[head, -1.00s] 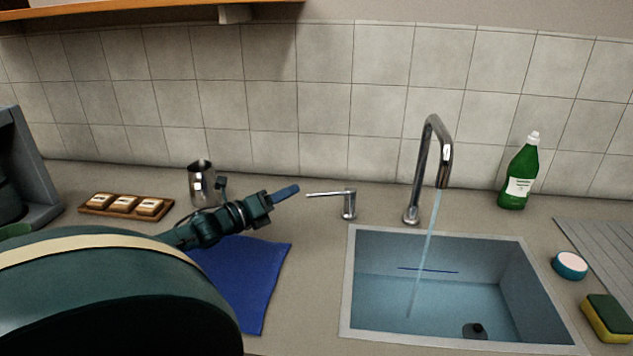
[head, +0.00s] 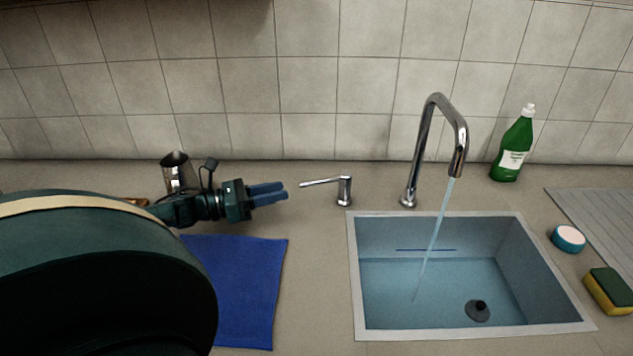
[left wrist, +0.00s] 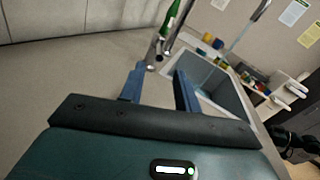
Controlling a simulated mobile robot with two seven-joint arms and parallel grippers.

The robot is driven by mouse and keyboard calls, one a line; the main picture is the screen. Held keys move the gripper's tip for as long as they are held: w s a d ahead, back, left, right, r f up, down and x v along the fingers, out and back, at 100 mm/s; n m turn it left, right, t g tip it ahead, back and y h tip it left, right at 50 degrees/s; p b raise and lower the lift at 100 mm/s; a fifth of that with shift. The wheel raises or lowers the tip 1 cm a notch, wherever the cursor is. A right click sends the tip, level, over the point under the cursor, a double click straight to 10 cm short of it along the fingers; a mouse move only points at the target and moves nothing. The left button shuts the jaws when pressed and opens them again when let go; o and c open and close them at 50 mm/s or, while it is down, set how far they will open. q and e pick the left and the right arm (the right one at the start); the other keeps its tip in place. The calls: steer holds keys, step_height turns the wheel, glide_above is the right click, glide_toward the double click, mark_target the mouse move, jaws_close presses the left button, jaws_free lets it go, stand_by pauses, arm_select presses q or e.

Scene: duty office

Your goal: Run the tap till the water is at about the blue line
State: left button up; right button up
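The chrome tap (head: 431,125) pours a thin stream of water (head: 433,230) into the sink (head: 352,290). The blue line (head: 426,250) is on the sink's back wall. The water surface (head: 400,285) meets that wall slightly below the line. The tap's lever (head: 322,182) stands left of the spout and points left. My left gripper (head: 284,191) is just left of the lever's tip, apart from it and empty. In the left wrist view its two blue fingers (left wrist: 160,80) are spread. A dark shape at that view's right edge may be my right arm; its fingers are unclear.
A metal jug (head: 177,172) stands behind my left gripper, and a blue cloth (head: 250,290) lies below it. A green bottle (head: 513,148), a round blue-and-white item (head: 568,238), a sponge (head: 609,290) and a ridged drainer (head: 600,220) are around the sink's right side.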

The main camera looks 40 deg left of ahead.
arm_select(q)
glide_toward(339, 178)
steer(key=x, duration=0.5)
steer(key=shift+a+f+b, duration=0.1)
steer(key=shift+a+b, duration=0.05)
steer(key=shift+b, duration=0.25)
steer(key=shift+c, duration=0.5)
jaws_close()
